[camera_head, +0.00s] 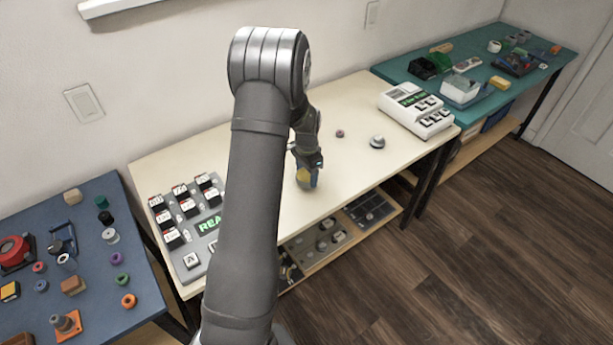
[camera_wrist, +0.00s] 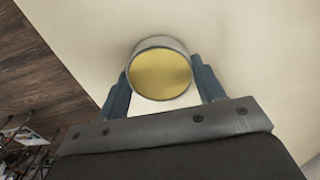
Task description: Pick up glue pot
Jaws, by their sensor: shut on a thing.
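The glue pot (camera_wrist: 160,73) is a round pot with a yellow top and a pale rim in the wrist view. My gripper (camera_wrist: 163,85) has one finger on each side of it and is shut on it. In the head view, my gripper (camera_head: 307,172) is over the front part of the cream table, with the yellow of the pot (camera_head: 304,175) showing at its fingers. The fingers hide part of the pot there. I cannot tell whether the pot touches the table or is a little above it.
The cream table (camera_head: 340,100) holds a grey board with keys (camera_head: 190,215), a white device (camera_head: 418,108), a small ring (camera_head: 340,133) and a round silver-grey piece (camera_head: 377,142). My arm hides part of the board. A blue table (camera_head: 95,275) and a teal table (camera_head: 540,50) flank it.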

